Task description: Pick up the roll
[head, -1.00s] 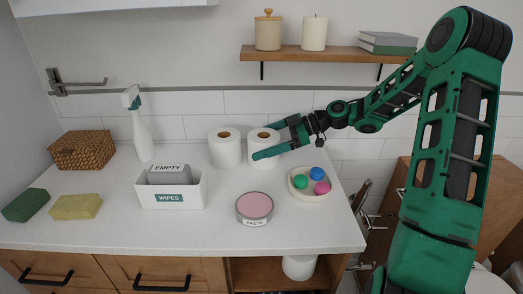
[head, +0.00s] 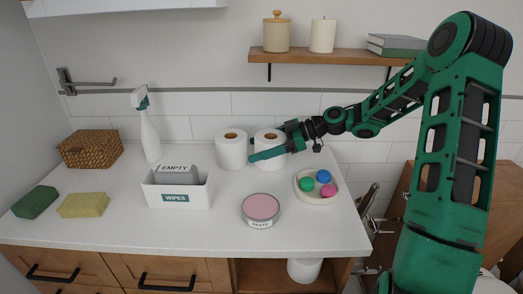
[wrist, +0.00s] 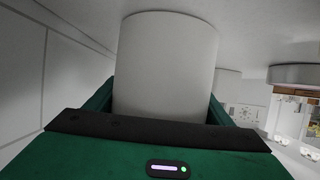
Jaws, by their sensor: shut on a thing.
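Two white paper rolls with brown cores stand upright side by side at the back of the white counter. My gripper (head: 268,147) is shut on the right roll (head: 269,137), one finger on its near side. The wrist view shows this roll (wrist: 165,65) large between the two green fingers. The left roll (head: 231,150) stands close beside it and is not held. I cannot tell whether the held roll is clear of the counter.
A round tray (head: 301,195) with coloured balls lies to the right. A paste tin (head: 260,208) sits in front, and a wipes box (head: 178,192) is to the left. A spray bottle (head: 149,130) stands further left. A shelf (head: 330,56) hangs above.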

